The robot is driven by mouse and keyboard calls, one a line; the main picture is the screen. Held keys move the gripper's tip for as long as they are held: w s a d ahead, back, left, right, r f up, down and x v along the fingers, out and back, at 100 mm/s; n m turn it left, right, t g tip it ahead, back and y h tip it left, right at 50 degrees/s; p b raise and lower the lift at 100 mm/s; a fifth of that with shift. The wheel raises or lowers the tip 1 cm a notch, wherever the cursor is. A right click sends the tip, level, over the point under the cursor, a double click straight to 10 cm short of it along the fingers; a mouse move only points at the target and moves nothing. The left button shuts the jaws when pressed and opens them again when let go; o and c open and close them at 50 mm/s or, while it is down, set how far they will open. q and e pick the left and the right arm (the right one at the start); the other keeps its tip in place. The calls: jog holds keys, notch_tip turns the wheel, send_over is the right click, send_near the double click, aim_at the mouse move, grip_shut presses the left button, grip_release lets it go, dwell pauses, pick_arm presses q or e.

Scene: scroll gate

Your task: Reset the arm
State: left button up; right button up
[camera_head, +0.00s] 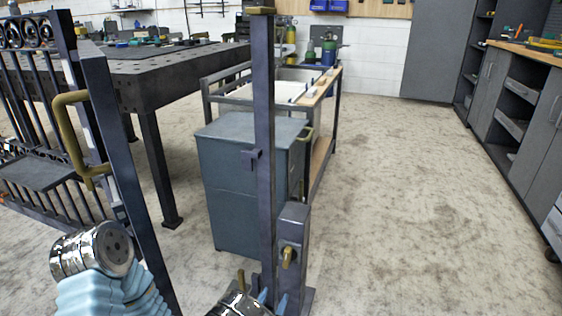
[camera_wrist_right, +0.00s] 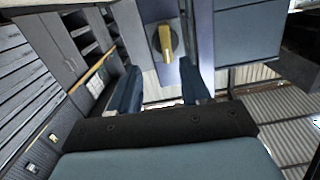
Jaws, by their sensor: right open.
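The dark metal gate with scrollwork (camera_head: 115,150) stands at the left in the head view, and a brass pull handle (camera_head: 70,135) is on it. A dark upright post (camera_head: 263,150) stands in the middle. A short box post (camera_head: 293,230) beside it carries a brass knob (camera_head: 288,257). The knob also shows in the right wrist view (camera_wrist_right: 165,42). My right gripper (camera_head: 272,300) is low in front of the box post, below the knob. Its blue fingers (camera_wrist_right: 160,78) are apart, with nothing seen between them. My left arm shows at lower left; its gripper does not show.
A blue-grey cabinet (camera_head: 240,185) and a cart (camera_head: 322,110) stand behind the post. A dark perforated table (camera_head: 150,65) is at the back left. Grey cabinets (camera_head: 515,115) line the right wall. The floor (camera_head: 425,200) at the right is clear.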

jog(key=s+d+f+n+g+y+p, duration=0.1)
jog(key=s+d+f+g+y+p, duration=0.15)
jog(key=d+f+g, duration=0.6)
jog(key=s+d+f+g+y+p, duration=0.1)
jog(key=s+d+g+y, duration=0.2)
jog(key=s, duration=0.5)
jog(key=s+d+f+n+g+y+p, duration=0.1)
jog(key=s+d+g+y+p, duration=0.1)
jog(key=s, duration=0.5)
jog(key=shift+s+d+f+g+y, duration=0.25)
jog(key=shift+s+d+g+y, duration=0.2)
jog(key=shift+g+y, duration=0.45)
jog(key=shift+w, duration=0.1)
